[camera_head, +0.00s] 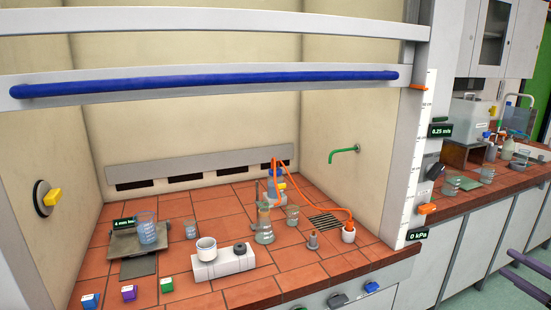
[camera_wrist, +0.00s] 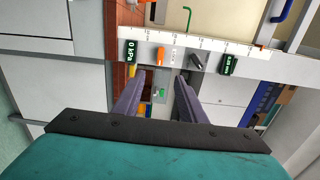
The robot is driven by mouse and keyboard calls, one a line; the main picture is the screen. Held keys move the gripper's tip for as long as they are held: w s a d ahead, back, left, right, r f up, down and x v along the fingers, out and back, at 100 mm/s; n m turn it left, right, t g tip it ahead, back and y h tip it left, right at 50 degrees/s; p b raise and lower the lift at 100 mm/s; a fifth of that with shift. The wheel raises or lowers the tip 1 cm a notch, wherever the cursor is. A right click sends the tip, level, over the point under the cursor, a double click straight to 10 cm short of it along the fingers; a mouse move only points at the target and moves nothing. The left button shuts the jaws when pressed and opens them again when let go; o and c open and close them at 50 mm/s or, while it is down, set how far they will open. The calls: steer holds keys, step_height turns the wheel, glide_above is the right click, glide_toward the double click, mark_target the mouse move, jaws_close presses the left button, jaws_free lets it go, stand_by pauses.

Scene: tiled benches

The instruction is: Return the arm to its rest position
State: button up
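My gripper (camera_wrist: 159,78) shows in the wrist view as two purple-grey fingers held apart, with nothing between them. In the head view my gripper (camera_head: 507,262) enters at the lower right edge, its two fingers spaced apart in front of the white cabinets. It touches nothing that I can see. The rest of my arm is outside the head view.
The fume hood's tiled bench (camera_head: 95,262) carries a beaker (camera_head: 146,230) on a stirrer, a flask (camera_head: 264,228) and other glassware. Its sash with a blue bar (camera_head: 210,83) is raised. A second bench (camera_head: 470,202) stands right. Free floor lies below the cabinets.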

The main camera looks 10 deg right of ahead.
steer(key=w+a+f+n+g+y, duration=0.15)
steer(key=w+a+f+g, duration=0.25)
steer(key=w+a+f, duration=0.55)
steer(key=w+a+f+n+g+y, duration=0.15)
steer(key=w+a+f+g, duration=0.25)
steer(key=a+f, duration=1)
steer(key=s+a+f+n+g, duration=0.1)
steer(key=s+a+f+g, duration=0.15)
steer(key=a+f, duration=0.6)
steer(key=s+a+f+n+g, duration=0.15)
steer(key=a+f+g, duration=0.3)
steer(key=f, duration=0.65)
steer(key=s+a+f+n+g+h, duration=0.3)
steer(key=s+a+f+n+g, duration=0.1)
steer(key=s+f, duration=0.5)
steer(key=s+a+f+n+g+h, duration=0.4)
steer(key=s+a+f+n, duration=0.2)
steer(key=s+a+f, duration=0.3)
steer(key=s+f, duration=0.1)
steer(key=s, duration=0.3)
steer(key=shift+a+h, duration=0.2)
steer(key=shift+h, duration=0.1)
